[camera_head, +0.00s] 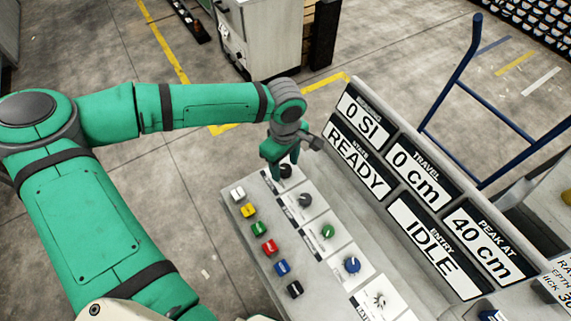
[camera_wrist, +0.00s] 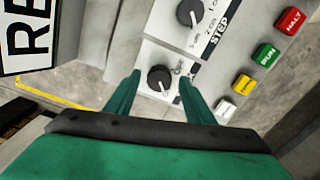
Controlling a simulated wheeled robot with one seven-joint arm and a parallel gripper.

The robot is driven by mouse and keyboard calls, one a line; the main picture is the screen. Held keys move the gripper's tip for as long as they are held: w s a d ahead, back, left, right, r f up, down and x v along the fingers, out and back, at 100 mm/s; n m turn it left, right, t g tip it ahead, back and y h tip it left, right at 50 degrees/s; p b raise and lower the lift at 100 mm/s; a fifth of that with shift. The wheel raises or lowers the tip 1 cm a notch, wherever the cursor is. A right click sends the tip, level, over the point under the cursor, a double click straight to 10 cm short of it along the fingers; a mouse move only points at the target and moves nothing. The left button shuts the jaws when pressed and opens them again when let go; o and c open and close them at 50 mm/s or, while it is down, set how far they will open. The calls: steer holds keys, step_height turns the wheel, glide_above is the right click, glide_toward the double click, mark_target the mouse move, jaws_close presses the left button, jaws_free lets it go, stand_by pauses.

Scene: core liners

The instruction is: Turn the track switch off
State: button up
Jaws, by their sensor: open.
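A black rotary knob (camera_wrist: 160,79) with a white pointer line is on the end plate of the console in the wrist view. Its small label is too blurred to read in full, so I cannot confirm it is the track switch. The same knob (camera_head: 287,171) shows in the head view, partly covered by my gripper. My gripper (camera_wrist: 158,86) is open, with one green finger on either side of the knob and a gap on both sides. Its fingers (camera_head: 277,160) point down at the panel. I cannot tell their exact height above it.
A larger black knob (camera_wrist: 190,12) marked STEP sits beside it. Green (camera_head: 327,231) and blue (camera_head: 351,265) knobs follow along the console. A row of coloured buttons, including a yellow one (camera_head: 248,210), runs alongside. Display panels reading READY (camera_head: 357,164) and IDLE (camera_head: 430,247) rise behind.

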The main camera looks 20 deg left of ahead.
steer(key=shift+f, duration=0.1)
steer(key=c, duration=1.1)
steer(key=shift+o, duration=0.2)
steer(key=shift+n, duration=0.3)
steer(key=n, duration=1.3)
steer(key=shift+w+n, duration=0.1)
steer(key=shift+n, duration=2)
